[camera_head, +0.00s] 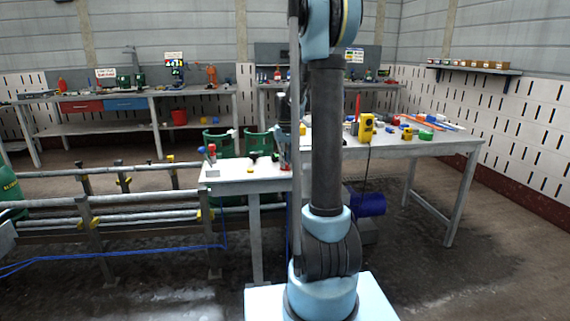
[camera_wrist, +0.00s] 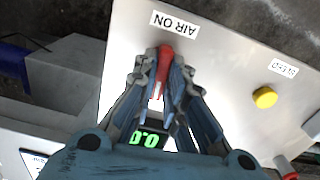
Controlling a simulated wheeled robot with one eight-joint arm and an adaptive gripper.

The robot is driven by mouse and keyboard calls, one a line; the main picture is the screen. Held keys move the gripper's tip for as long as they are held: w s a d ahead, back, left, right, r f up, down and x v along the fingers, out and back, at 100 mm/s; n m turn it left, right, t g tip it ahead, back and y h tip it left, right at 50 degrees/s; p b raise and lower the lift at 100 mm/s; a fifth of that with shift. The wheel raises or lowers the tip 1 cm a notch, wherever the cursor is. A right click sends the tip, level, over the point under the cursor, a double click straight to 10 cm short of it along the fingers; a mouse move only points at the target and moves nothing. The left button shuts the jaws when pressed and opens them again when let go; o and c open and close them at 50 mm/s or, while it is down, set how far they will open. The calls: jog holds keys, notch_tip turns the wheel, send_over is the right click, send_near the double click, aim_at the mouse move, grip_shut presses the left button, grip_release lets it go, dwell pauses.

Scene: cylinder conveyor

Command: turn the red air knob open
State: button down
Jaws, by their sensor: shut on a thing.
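In the wrist view the red air knob (camera_wrist: 164,68) sits between the two fingers of my gripper (camera_wrist: 163,85), just below the "AIR ON" label (camera_wrist: 175,23) on the pale panel (camera_wrist: 225,62). The fingers are closed on the knob from both sides and hide its lower part. A green-lit display (camera_wrist: 149,139) reading 0.0 shows upside down between my fingers. In the head view my gripper (camera_head: 285,158) is at the right end of the small bench (camera_head: 228,178), partly hidden by my arm.
A yellow button (camera_wrist: 265,97) and a "BLEED" label (camera_wrist: 283,68) are on the panel's right. A red part (camera_wrist: 288,170) is at the lower right. In the head view, green cylinders (camera_head: 218,142) stand behind the small bench, and a larger table (camera_head: 430,152) is to the right.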

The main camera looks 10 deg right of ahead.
jog(key=n, duration=0.8)
jog(key=shift+n, duration=0.3)
jog(key=n, duration=0.4)
jog(key=shift+n, duration=0.3)
jog(key=shift+d+n, duration=0.1)
jog(key=shift+n, duration=1.7)
jog(key=shift+w, duration=0.1)
jog(key=c, duration=1.6)
grip_release()
jog(key=shift+c, duration=0.2)
